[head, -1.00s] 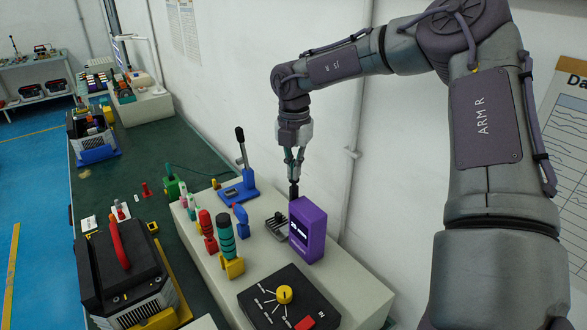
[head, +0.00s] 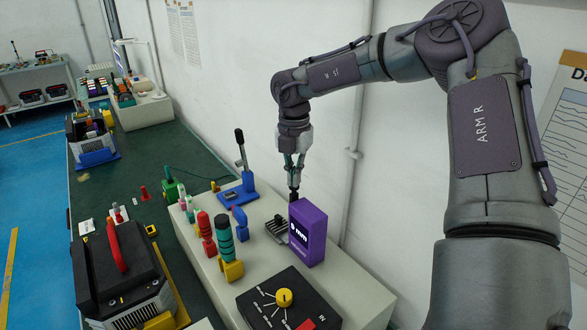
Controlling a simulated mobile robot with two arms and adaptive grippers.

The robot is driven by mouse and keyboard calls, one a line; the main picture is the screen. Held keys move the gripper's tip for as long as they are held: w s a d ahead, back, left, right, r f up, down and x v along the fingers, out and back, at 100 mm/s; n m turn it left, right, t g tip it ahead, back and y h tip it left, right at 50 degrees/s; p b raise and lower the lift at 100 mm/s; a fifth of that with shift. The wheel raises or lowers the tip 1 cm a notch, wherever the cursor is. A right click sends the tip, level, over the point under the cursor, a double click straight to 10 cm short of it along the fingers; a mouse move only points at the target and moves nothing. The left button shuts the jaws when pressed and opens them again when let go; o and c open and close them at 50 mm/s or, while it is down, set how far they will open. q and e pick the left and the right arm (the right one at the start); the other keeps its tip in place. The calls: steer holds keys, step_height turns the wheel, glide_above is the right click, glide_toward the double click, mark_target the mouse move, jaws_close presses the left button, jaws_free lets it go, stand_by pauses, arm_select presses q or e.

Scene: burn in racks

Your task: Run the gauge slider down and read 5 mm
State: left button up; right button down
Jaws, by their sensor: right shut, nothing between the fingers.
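The purple gauge (head: 310,248) stands upright on the grey-white bench block, with a dark display on its front. The display (head: 299,232) shows white text ending in "mm"; the digit looks like an 8 but is too small to be sure. A grey ridged part (head: 277,230) sits just left of the gauge. My right gripper (head: 294,190) points down at the gauge's back top edge, shut with nothing between the fingers. The slider is not clearly visible; the gauge hides what lies behind it, and I cannot tell whether the fingertips touch it. My left gripper is not in view.
A black panel with a yellow knob (head: 284,297) lies in front of the gauge. A blue lever device (head: 237,196), a blue handle (head: 240,221), and red (head: 206,230) and green (head: 225,243) handles stand to the left. The wall is close behind my right arm.

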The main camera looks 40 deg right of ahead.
step_height(320, 180, up, 10)
steer(key=p, duration=0.4)
stand_by(0.6)
steer(key=shift+d, duration=0.1)
stand_by(0.4)
